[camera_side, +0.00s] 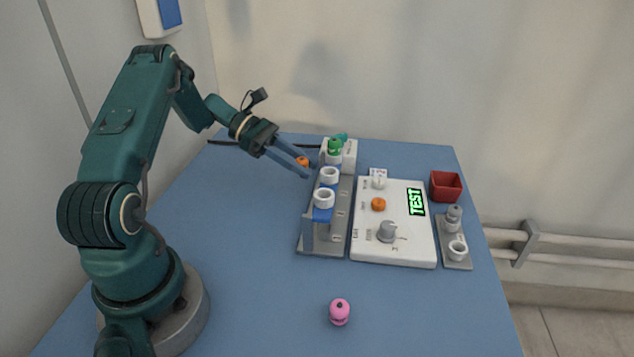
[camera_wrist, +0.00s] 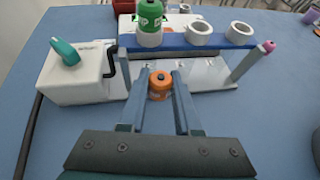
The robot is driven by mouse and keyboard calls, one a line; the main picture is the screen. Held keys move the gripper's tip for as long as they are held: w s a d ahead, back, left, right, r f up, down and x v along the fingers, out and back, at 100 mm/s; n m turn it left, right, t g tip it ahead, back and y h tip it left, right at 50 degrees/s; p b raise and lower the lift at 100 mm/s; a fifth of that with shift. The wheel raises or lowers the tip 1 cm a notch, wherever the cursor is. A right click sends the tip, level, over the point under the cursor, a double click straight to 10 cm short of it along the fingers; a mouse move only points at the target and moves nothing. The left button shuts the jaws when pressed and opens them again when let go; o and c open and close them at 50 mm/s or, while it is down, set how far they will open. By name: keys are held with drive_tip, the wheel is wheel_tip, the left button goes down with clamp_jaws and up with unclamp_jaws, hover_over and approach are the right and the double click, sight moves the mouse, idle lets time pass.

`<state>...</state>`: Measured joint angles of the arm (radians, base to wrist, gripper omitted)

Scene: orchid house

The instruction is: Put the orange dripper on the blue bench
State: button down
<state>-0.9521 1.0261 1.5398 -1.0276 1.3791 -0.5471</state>
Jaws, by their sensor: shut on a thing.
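The orange dripper (camera_side: 302,161) is a small orange piece with a dark tip on top. My gripper (camera_side: 306,169) is shut on it, one finger on each side. In the wrist view the orange dripper (camera_wrist: 159,84) sits roughly upright between the fingertips (camera_wrist: 159,79), just in front of the rack. Its underside is hidden, so I cannot tell its exact height over the bench. The blue bench (camera_side: 255,285) is the wide blue tabletop under everything.
A rack (camera_side: 323,214) with white rings stands beside my gripper; a green dripper (camera_side: 335,145) sits in its far ring. A white panel (camera_side: 410,245) reads TEST. A red bin (camera_side: 446,186) is at right. A pink dripper (camera_side: 340,311) stands in front. The bench's left-middle is clear.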

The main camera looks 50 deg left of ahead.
sight(302, 194)
drive_tip(key=shift+f, duration=2.2)
drive_tip(key=c, duration=0.6)
unclamp_jaws()
drive_tip(key=shift+f, duration=0.1)
